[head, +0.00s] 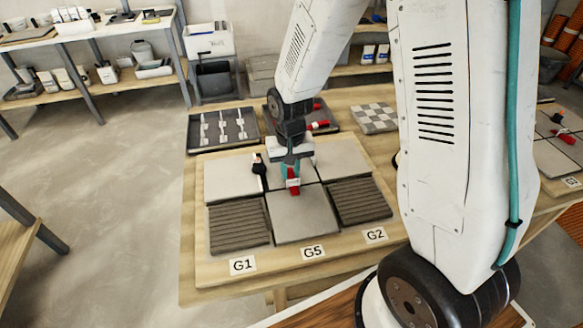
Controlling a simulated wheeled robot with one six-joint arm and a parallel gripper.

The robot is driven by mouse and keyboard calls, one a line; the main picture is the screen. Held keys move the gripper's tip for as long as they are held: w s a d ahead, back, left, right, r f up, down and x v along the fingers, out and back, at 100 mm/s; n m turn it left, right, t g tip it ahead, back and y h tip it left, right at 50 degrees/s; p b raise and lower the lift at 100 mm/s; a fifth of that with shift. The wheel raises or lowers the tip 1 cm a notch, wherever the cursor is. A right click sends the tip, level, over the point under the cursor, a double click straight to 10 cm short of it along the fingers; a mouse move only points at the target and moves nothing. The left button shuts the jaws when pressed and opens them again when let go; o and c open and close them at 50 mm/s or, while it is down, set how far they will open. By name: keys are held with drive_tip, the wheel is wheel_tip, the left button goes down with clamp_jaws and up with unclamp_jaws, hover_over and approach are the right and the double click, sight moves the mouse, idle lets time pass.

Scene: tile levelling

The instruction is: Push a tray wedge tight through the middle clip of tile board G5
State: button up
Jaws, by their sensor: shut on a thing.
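My gripper (291,172) is over the seam between the back middle tile and the light front tile (303,220) above the G5 label (312,251). It is shut on a red wedge (294,187), which sits low at that seam. The middle clip cannot be made out; the gripper and wedge cover that spot. Whether the wedge is inside the clip cannot be told. A dark clip-like piece (259,166) stands at the seam left of my gripper.
Dark ribbed beds lie above labels G1 (242,264) and G2 (374,235). Behind are a tray of white clips (250,139), a dark tray with red wedges (318,125) and a checkered board (374,119). My arm hides part of the right side.

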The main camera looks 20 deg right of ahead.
idle(0.4)
drive_tip(key=o, duration=0.9)
drive_tip(key=shift+o, duration=0.2)
wheel_tip(320, 180, up, 8)
drive_tip(key=shift+f, duration=0.1)
drive_tip(key=shift+s, duration=0.35)
drive_tip(key=s+d+r+n, duration=0.1)
drive_tip(key=s+r, duration=0.7)
drive_tip(key=s, duration=0.3)
drive_tip(key=s+d+r+n+t, duration=0.1)
drive_tip(key=s+d+r, duration=0.1)
drive_tip(key=s+r, duration=0.7)
drive_tip(key=s, duration=0.2)
drive_tip(key=shift+s+r, duration=0.2)
drive_tip(key=shift+s, duration=0.1)
